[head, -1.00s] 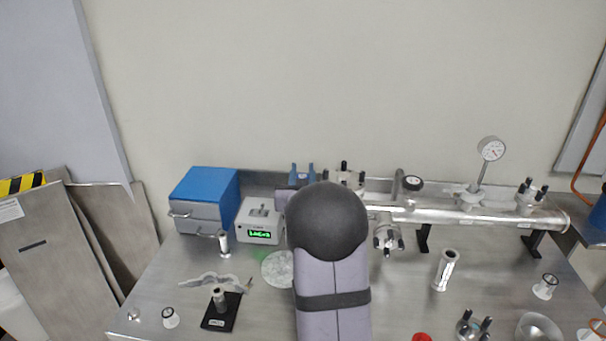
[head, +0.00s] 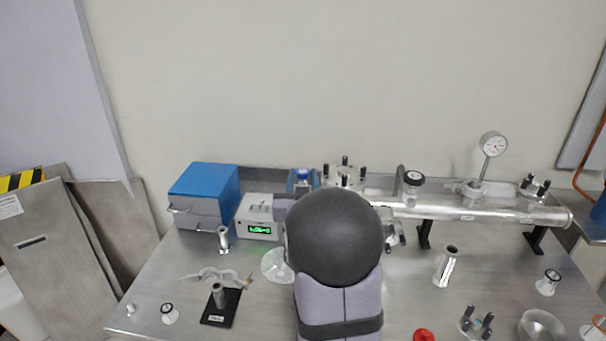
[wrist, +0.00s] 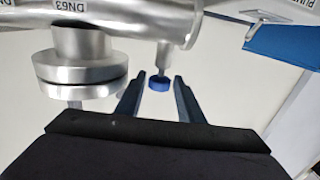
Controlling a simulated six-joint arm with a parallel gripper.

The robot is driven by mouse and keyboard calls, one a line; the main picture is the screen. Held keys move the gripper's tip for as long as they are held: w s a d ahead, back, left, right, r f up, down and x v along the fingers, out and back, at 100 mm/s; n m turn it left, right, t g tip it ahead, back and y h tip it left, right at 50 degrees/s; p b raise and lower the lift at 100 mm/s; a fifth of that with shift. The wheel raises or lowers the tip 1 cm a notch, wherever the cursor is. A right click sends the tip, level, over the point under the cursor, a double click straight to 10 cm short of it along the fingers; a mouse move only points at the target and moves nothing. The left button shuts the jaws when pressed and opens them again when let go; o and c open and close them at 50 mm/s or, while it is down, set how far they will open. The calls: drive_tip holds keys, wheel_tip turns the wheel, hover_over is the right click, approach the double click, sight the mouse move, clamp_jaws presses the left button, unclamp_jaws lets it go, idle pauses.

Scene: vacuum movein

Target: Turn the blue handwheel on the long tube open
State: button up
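The long tube (head: 480,214) is a shiny metal pipe lying along the back of the bench. In the wrist view its body (wrist: 105,15) crosses the top left, with a flanged port beside the stem. The blue handwheel (wrist: 160,83) sits on the end of a short metal stem. My gripper (wrist: 159,78) is open, its two blue-grey fingertips on either side of the handwheel in the picture, with gaps showing. In the head view, a small blue thing (head: 303,174), seemingly the handwheel, shows behind my arm, which hides the tube's left end.
A blue-topped box (head: 203,190) and a white device with a green display (head: 259,229) stand left of my arm. A dial gauge (head: 493,145) rises from the tube. Loose fittings and a metal cylinder (head: 446,267) stand on the front bench.

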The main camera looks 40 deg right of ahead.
sight(298, 176)
drive_tip(key=shift+v, duration=0.9)
drive_tip(key=shift+r, duration=0.4)
drive_tip(key=w+a+r+h, duration=0.2)
drive_tip(key=w+r, duration=0.1)
drive_tip(key=s+a+f+m+g+h, duration=0.1)
drive_tip(key=s+f+m+g, duration=0.1)
drive_tip(key=g, duration=0.1)
drive_tip(key=s+a+f+m+g+h+b, duration=0.1)
drive_tip(key=m, duration=0.1)
drive_tip(key=shift+s+a+f+g+h, duration=0.15)
drive_tip(key=shift+a+f+g+h, duration=0.15)
drive_tip(key=shift+f+g, duration=0.1)
drive_tip(key=p+x, duration=0.1)
drive_tip(key=x, duration=1)
drive_tip(key=shift+s+d+f+m+g, duration=0.3)
drive_tip(key=shift+s+d+f, duration=0.05)
drive_tip(key=shift+d+f, duration=0.05)
